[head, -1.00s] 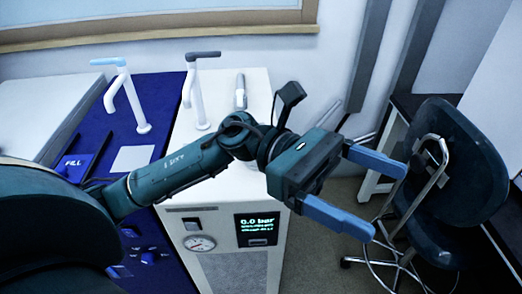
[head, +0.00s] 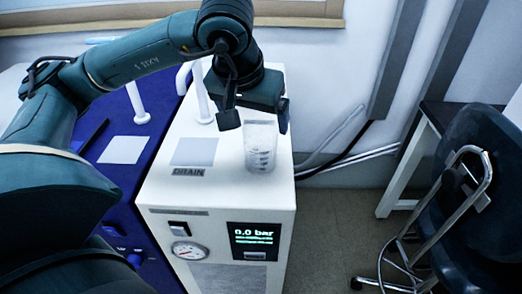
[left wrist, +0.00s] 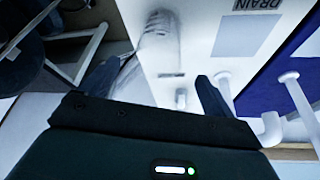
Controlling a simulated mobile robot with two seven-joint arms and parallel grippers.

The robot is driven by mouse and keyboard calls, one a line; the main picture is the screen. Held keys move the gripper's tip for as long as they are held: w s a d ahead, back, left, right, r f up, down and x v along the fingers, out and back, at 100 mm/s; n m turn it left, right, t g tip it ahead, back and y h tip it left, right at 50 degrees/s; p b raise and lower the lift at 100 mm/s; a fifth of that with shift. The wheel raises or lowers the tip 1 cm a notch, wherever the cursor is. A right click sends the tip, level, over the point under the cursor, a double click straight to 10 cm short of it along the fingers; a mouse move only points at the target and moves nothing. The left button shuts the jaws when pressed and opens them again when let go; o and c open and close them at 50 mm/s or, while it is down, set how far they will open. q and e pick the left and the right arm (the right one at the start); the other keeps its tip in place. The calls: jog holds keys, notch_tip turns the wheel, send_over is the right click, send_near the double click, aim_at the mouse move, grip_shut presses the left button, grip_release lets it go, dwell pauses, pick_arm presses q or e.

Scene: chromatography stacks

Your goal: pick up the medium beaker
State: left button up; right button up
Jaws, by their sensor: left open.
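The medium beaker (head: 260,147) is clear and graduated and stands upright on the white cabinet top, right of the DRAIN label. In the left wrist view the beaker (left wrist: 159,27) shows near the top, beyond the fingertips. My right gripper is in neither view.
A white square pad (head: 194,152) lies beside the beaker on the white cabinet (head: 165,190), which has a gauge and display in front. White taps (head: 200,95) stand behind the pad. A dark chair (head: 478,170) stands right of the cabinet, across open floor.

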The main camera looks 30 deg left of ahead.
aim_at(261, 137)
pick_arm(q)
jog(key=x, duration=0.8)
jog(key=shift+d, duration=0.15)
jog(key=shift+r, duration=0.1)
jog(key=c, duration=1.1)
